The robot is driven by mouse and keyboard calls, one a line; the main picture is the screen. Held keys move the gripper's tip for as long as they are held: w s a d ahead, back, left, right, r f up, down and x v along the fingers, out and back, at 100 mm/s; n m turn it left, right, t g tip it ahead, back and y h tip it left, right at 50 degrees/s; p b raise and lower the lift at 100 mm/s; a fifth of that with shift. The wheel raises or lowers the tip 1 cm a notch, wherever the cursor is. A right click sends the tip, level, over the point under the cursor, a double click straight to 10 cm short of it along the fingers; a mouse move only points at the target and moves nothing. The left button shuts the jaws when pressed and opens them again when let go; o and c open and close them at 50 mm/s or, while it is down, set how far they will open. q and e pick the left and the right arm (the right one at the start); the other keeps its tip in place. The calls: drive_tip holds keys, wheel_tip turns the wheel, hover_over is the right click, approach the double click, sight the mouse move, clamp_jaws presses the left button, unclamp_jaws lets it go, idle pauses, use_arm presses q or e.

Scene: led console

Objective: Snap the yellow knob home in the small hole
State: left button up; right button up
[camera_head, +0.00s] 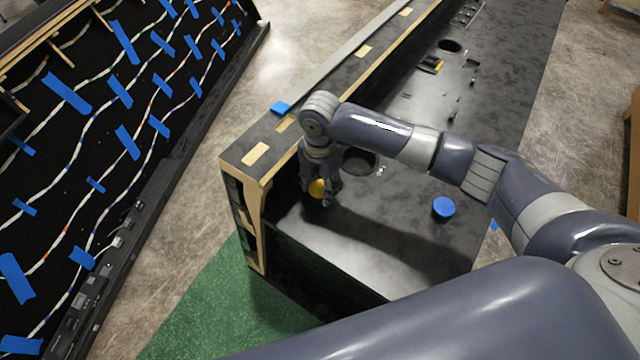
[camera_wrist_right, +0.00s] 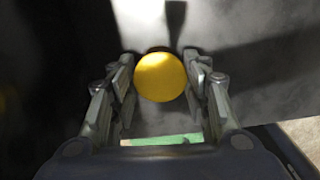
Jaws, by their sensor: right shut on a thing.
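The yellow knob (camera_head: 317,188) is round and sits between the fingers of my right gripper (camera_head: 322,192), at the near left end of the dark console top (camera_head: 400,255). In the right wrist view the yellow knob (camera_wrist_right: 160,77) shows as a round face between the two fingers of my right gripper (camera_wrist_right: 160,88), which is shut on it. I cannot tell whether the knob touches the panel. A dark round hole (camera_head: 358,160) lies just right of the gripper, and a smaller-looking one (camera_head: 450,46) is farther back. Any hole under the knob is hidden. My left gripper is not in view.
A blue round knob (camera_head: 443,207) stands on the panel to the right. A raised wooden-edged ledge (camera_head: 256,154) runs along the console's left side, close to the gripper. A wired panel with blue tape (camera_head: 125,140) stands left.

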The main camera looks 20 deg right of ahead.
drive_tip(key=shift+s+f+b, duration=0.1)
drive_tip(key=shift+f+b, duration=0.2)
drive_tip(key=shift+f, duration=0.85)
idle(1.1)
drive_tip(key=o, duration=1.2)
drive_tip(key=shift+r, duration=4.05)
drive_tip(key=shift+r, duration=0.15)
